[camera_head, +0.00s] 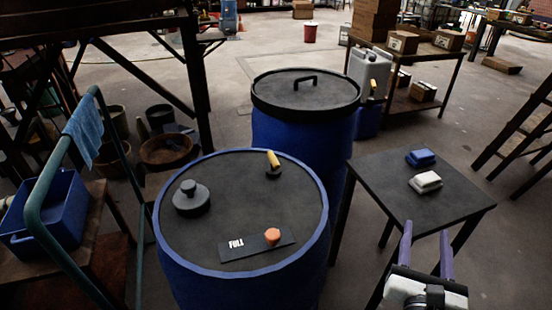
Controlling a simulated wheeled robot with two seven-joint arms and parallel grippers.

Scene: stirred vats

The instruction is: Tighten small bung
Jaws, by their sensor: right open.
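A blue drum (175,262) with a dark lid (230,210) stands in the front middle. A small dark round fitting (273,174), which looks like the small bung, sits near the lid's far edge. A yellow piece (273,158) stands tilted on it and partly covers it. How tight it sits cannot be told. A larger black knobbed bung (191,200) is at the lid's left. My right gripper (426,244) is at the lower right, open and empty, its purple fingers apart. It is right of the drum, in front of the small table. My left gripper is out of view.
A dark plate marked FULL (236,250) with an orange cap (272,236) lies on the lid. A second blue drum (285,140) stands behind. A dark table (400,190) at right bears blue (420,158) and white (426,182) folded cloths. A teal rail (35,190) is left.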

